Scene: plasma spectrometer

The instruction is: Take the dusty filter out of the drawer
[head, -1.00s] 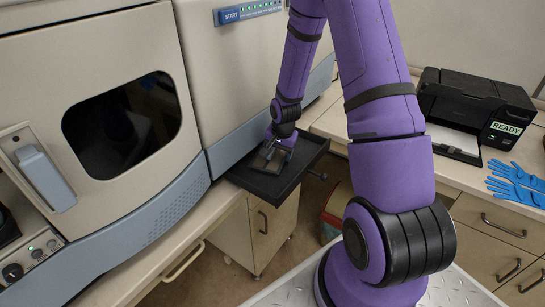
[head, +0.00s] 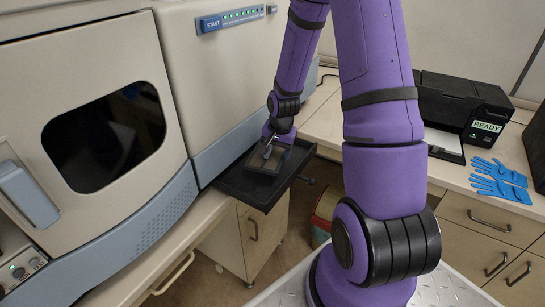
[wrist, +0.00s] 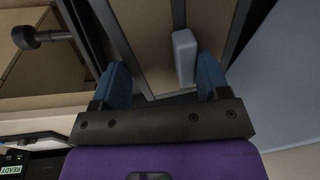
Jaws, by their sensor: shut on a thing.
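The filter (head: 264,168) is a flat, dusty grey-brown panel in a dark frame, low over the black open drawer (head: 247,190) of the spectrometer. My gripper (head: 268,150) is shut on the filter from above. In the wrist view my blue fingers (wrist: 163,80) stand either side of a grey tab (wrist: 184,57), closer to the right finger, with the brown panel (wrist: 145,40) behind. I cannot tell whether the filter touches the drawer floor.
The spectrometer body (head: 205,95) rises close behind and left of the drawer. A drawer knob (head: 309,180) sticks out at the right. A black printer (head: 463,110) and blue gloves (head: 500,180) lie on the right counter. The floor in front of the drawer looks partly clear.

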